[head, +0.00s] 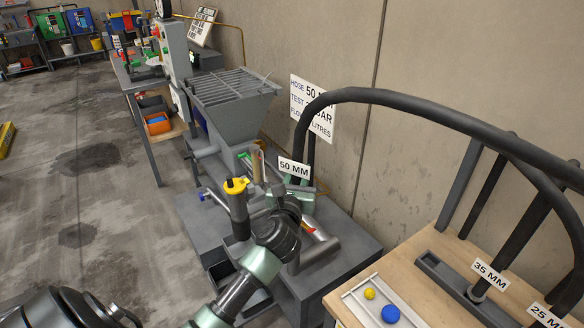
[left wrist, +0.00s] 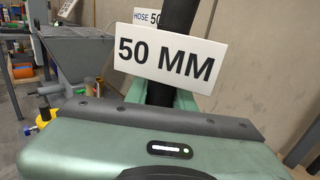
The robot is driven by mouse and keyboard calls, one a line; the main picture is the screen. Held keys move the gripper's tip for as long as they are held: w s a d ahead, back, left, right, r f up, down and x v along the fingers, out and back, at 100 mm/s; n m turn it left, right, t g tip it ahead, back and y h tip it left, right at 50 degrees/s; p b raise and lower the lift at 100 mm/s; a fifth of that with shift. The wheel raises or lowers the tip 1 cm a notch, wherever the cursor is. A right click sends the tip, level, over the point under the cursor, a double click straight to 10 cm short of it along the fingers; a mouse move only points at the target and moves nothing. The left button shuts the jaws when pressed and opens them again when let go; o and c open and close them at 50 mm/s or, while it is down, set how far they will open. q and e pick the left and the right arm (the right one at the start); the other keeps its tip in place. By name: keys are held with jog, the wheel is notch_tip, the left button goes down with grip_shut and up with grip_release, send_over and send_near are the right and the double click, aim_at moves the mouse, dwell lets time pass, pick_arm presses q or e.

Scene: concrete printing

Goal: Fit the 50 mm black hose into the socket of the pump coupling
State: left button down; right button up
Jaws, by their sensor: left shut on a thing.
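The black 50 mm hose (head: 400,99) arches over from the right and comes down steeply behind a white "50 MM" tag (head: 294,168). My left gripper (head: 301,190) is shut on the hose just below the tag. In the left wrist view the hose (left wrist: 180,18) runs down behind the tag (left wrist: 165,60) into the jaws of my left gripper (left wrist: 172,100). The hose's lower end is hidden by my gripper and wrist. The pump (head: 225,95) is a grey hopper machine at the left. I cannot make out the coupling's socket; my arm covers part of that area. My right gripper is not in view.
A yellow-topped grey fitting (head: 236,187) stands close left of my wrist. A grey cylinder (head: 317,252) lies at the right of the pump's stand. A wooden bench (head: 415,262) with a tray (head: 352,300) and other tagged hoses is at lower right. A concrete wall is behind.

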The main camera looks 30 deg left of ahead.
aim_at(295, 179)
pick_arm(q)
jog(key=shift+w+a+r+y, duration=0.15)
jog(key=shift+w+a, duration=0.2)
jog(key=shift+a, duration=0.2)
jog(key=shift+w+a+r+y, duration=0.1)
jog(key=shift+w+a+y, duration=0.05)
jog(key=shift+w+a, duration=0.3)
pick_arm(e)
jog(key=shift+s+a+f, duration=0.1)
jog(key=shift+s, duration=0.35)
pick_arm(q)
jog(key=shift+s, duration=0.1)
